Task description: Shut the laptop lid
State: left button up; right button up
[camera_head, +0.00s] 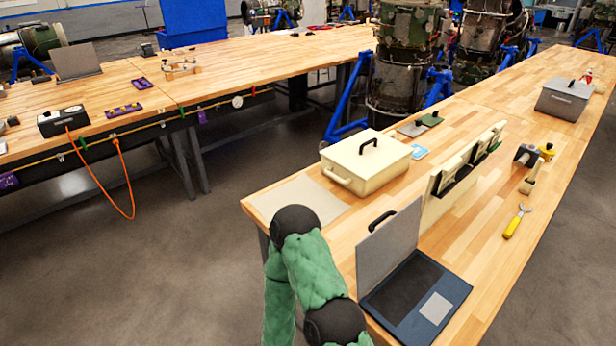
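The laptop (416,297) stands open near the front end of the right-hand workbench. Its grey lid (391,243) stands up steeply from the left edge of the dark blue base, which has a dark keyboard area and a light grey touchpad. A black handle shows at the lid's upper left edge. One of my arms, green with black joints, rises just left of the laptop and hides a bit of the bench edge. Neither of my grippers can be seen, and no contact with the lid shows.
A cream box (365,163) with a black handle and a flat grey sheet (299,200) lie left of the laptop. A cream upright rack (462,178) stands just behind it. A yellow-handled wrench (516,222) lies right. The bench (490,255) between wrench and laptop is clear.

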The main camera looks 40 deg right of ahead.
aim_at(386, 248)
jog(key=i+z, duration=0.2)
jog(key=i, duration=0.45)
jog(key=i+j+z, duration=0.15)
jog(key=i, duration=0.45)
jog(key=i+j+z, duration=0.2)
jog(key=i, duration=0.4)
jog(key=i+z, duration=0.2)
jog(key=z, duration=3.3)
